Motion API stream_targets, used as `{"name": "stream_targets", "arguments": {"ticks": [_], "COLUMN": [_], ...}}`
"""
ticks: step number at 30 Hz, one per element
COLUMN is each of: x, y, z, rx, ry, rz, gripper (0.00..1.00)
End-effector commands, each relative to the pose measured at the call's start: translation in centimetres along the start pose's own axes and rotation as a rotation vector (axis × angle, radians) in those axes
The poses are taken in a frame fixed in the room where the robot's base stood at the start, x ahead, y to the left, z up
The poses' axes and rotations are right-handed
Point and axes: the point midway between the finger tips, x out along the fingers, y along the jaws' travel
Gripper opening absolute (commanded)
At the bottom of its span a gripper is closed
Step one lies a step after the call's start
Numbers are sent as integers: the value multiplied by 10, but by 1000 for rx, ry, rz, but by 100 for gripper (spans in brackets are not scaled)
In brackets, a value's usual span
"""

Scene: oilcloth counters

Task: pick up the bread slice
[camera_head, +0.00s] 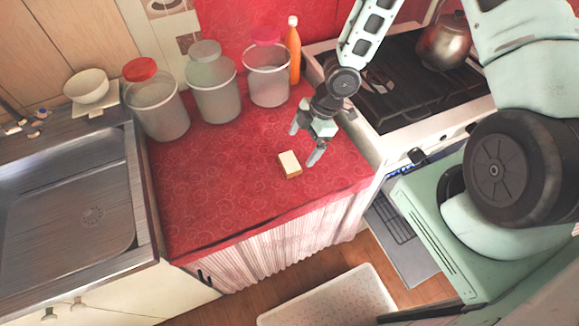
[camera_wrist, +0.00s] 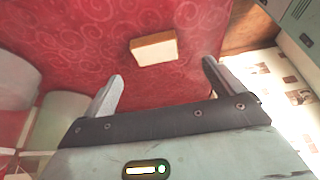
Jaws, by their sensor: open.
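The bread slice (camera_head: 290,163) is a small pale block with a brown crust edge. It lies on the red counter (camera_head: 230,195), toward its right side. My gripper (camera_head: 304,146) is open and empty above the counter, close to the slice. In the wrist view the bread slice (camera_wrist: 154,48) shows beyond the open fingertips (camera_wrist: 163,70), between them in line and a little ahead. The fingers do not touch it.
Several clear jars with lids, one of them a red-lidded jar (camera_head: 156,100), and an orange bottle (camera_head: 293,50) stand at the counter's back. A sink (camera_head: 70,200) is left, a stove (camera_head: 410,80) with a kettle (camera_head: 444,43) right. The counter's front is clear.

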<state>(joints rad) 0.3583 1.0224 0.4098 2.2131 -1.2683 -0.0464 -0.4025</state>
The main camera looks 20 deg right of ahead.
Motion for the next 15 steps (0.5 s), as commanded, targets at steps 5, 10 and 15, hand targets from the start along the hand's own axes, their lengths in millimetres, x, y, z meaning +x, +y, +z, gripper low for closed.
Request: {"name": "stream_targets", "arguments": {"ticks": [5, 10, 15], "x": [22, 28, 47], "y": [0, 0, 5], "z": [0, 0, -2], "rx": [-2, 0, -2], "ry": [-1, -1, -1], "rz": [-2, 0, -2], "gripper": [94, 94, 94]}}
